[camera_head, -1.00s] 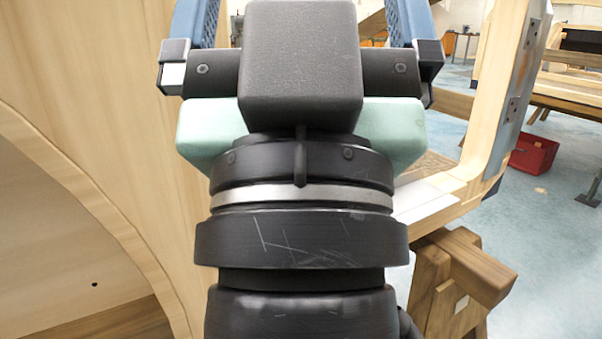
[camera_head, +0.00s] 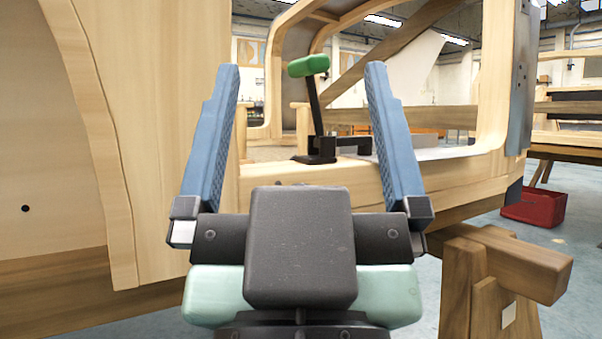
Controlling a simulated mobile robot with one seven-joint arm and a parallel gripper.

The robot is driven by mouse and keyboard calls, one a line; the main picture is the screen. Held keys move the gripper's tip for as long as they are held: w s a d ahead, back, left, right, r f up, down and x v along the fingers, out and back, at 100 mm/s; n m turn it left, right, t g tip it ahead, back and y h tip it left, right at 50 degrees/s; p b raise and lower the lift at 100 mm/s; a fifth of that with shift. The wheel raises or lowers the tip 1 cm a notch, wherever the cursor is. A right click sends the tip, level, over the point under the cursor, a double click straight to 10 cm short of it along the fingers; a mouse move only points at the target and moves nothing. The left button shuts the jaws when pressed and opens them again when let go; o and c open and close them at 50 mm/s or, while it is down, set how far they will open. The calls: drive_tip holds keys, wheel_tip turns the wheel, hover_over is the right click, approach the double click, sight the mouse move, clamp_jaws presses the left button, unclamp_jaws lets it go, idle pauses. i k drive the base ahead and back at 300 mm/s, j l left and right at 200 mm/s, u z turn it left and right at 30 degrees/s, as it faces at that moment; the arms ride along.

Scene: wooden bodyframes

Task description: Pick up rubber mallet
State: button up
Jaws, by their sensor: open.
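A mallet-like tool with a green head (camera_head: 308,66) and a thin black handle leans slightly in the camera_head view. Its lower end meets a black block-shaped base or holder (camera_head: 316,152) on a wooden frame ledge. My gripper (camera_head: 304,72) is open, with its two blue ridged fingers pointing up and spread wide. In the picture the green head and handle show between the fingers, beyond them. Nothing is held. The gripper body hides part of the ledge in front. I cannot tell the exact gap in depth between fingers and tool.
A large wooden bodyframe panel (camera_head: 165,120) rises close on the left. A wooden frame post with a metal plate (camera_head: 520,80) stands at right. A wooden trestle (camera_head: 490,275) is at lower right. A red bin (camera_head: 535,206) sits on the floor beyond.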

sight(302, 110)
drive_tip(key=l+z, duration=0.15)
drive_tip(key=z, duration=0.25)
drive_tip(key=i+l+u, duration=0.4)
drive_tip(key=l, duration=0.35)
drive_tip(key=u, duration=0.4)
drive_tip(key=k+l+u, duration=0.1)
drive_tip(key=k+l, duration=0.15)
drive_tip(key=k, duration=0.05)
